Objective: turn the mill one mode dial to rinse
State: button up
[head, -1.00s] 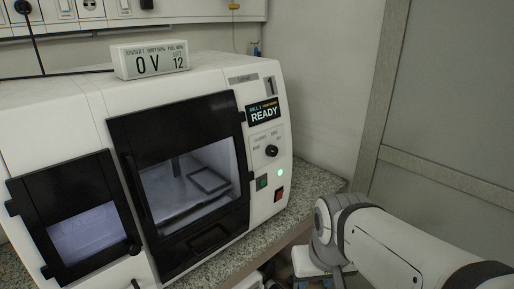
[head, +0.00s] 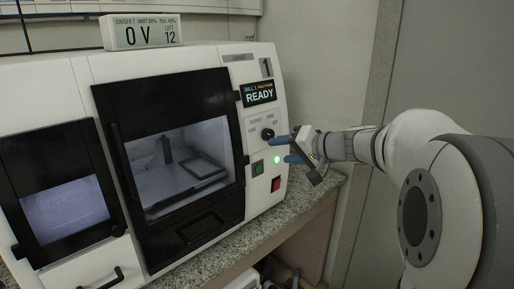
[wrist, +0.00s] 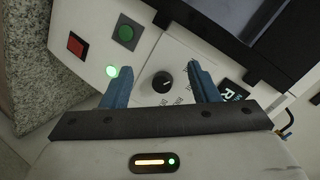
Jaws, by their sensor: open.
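The mode dial (head: 267,134) is a small black knob on the mill's white control panel, below the READY display (head: 258,94). In the wrist view the dial (wrist: 162,82) shows a white pointer mark, with small labels around it too blurred to read. My gripper (head: 283,150) is open, its blue fingers pointing at the panel beside the dial. In the wrist view the fingers of my gripper (wrist: 160,85) stand apart, one on each side of the dial, with nothing between them touching it that I can see.
A green button (wrist: 126,33), a red switch (wrist: 76,44) and a lit green lamp (wrist: 113,71) lie close to the dial. The mill's black-framed door (head: 175,160) is shut. The granite counter edge (head: 240,235) runs below. A display box (head: 140,31) sits on top.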

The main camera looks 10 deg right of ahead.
aim_at(271, 135)
jog(key=w, duration=0.3)
jog(key=w+t, duration=0.1)
jog(key=w, duration=0.2)
jog(key=w+a+m+t, duration=0.1)
jog(key=w, duration=0.3)
jog(key=shift+c, duration=0.4)
